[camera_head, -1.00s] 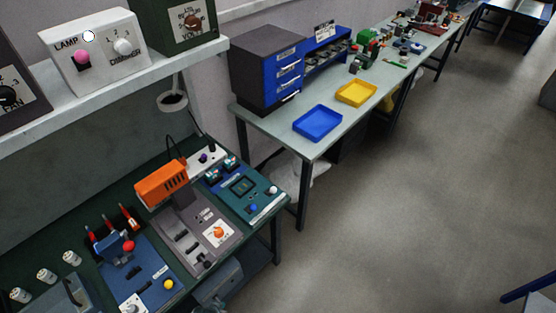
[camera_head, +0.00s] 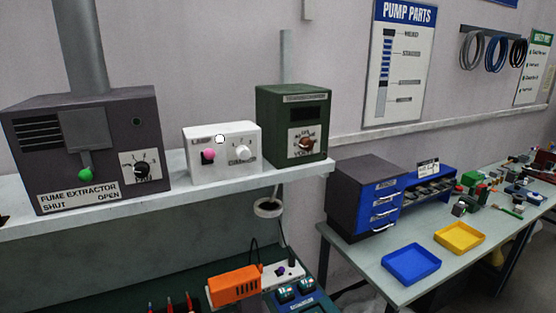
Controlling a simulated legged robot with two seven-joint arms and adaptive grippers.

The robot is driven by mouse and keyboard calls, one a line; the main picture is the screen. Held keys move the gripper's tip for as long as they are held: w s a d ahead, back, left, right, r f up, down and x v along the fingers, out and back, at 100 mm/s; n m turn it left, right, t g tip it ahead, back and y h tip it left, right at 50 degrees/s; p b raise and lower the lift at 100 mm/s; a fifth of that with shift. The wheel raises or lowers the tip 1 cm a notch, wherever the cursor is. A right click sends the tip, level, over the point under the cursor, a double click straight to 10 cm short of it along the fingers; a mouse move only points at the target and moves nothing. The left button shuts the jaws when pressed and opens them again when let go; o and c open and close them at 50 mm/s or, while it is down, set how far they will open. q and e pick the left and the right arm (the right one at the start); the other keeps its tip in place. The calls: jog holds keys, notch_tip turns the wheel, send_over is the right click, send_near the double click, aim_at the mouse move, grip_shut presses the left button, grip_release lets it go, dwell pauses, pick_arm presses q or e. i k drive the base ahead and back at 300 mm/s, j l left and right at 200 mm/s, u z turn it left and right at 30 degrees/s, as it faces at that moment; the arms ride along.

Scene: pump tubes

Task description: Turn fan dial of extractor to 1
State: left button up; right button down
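The fume extractor (camera_head: 60,130) is a dark grey box on the shelf at the left, with a duct rising from its top. Its label reads "FUME EXTRACTOR, SHUT, OPEN". Its fan dial (camera_head: 141,169) is a black knob on a white plate at the right of its front face, with a 3 legible at the right. The knob's exact setting is too small to tell. A green-knobbed slider (camera_head: 85,174) sits left of the dial. Neither of my grippers is in view.
A white lamp box (camera_head: 222,153) and a green box with a brown dial (camera_head: 292,124) stand right of the extractor on the shelf (camera_head: 170,204). An orange device (camera_head: 233,289) is on the bench below. Blue (camera_head: 411,264) and yellow (camera_head: 459,237) trays lie on the right table.

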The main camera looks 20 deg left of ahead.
aim_at(141, 169)
jog(key=u, duration=1.95)
